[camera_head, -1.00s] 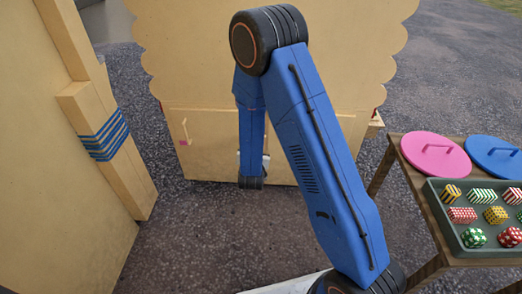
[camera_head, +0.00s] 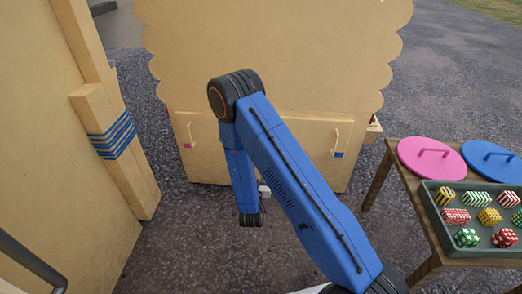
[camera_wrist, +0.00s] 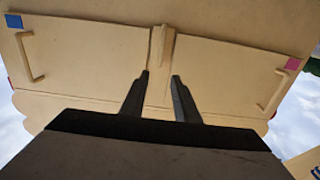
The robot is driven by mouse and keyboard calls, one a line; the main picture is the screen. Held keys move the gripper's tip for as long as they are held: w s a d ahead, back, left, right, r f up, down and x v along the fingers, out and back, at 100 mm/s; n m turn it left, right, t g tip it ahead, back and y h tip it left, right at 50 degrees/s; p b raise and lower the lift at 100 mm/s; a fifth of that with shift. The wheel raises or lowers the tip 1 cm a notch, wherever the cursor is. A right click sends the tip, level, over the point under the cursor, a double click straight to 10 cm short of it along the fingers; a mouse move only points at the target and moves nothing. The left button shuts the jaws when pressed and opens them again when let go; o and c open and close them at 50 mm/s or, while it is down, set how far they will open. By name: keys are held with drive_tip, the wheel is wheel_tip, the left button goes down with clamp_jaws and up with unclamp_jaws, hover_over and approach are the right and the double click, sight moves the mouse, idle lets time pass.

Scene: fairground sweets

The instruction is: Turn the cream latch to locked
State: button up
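In the wrist view, a cream latch (camera_wrist: 167,42) shows as a narrow raised piece at the seam between two cream cupboard doors. It looks roughly in line with the seam. The doors belong to a cream stall (camera_head: 270,60); in the head view my arm covers the latch. My gripper (camera_wrist: 161,76) is open, its two dark fingers apart with nothing between them. The fingers point at the seam, with the latch just beyond the tips; I cannot tell the exact gap or any contact.
One door has a handle (camera_head: 335,142) with a blue mark, the other a handle (camera_head: 190,134) with a pink mark. A wooden table (camera_head: 415,215) at the right holds lids and a tray of sweets (camera_head: 430,222). A cream post (camera_head: 105,115) stands left.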

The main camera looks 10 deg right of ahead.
drive_tip(key=x, duration=1.4)
drive_tip(key=shift+w, duration=0.25)
drive_tip(key=shift+f, duration=0.1)
drive_tip(key=shift+d, duration=0.1)
clamp_jaws()
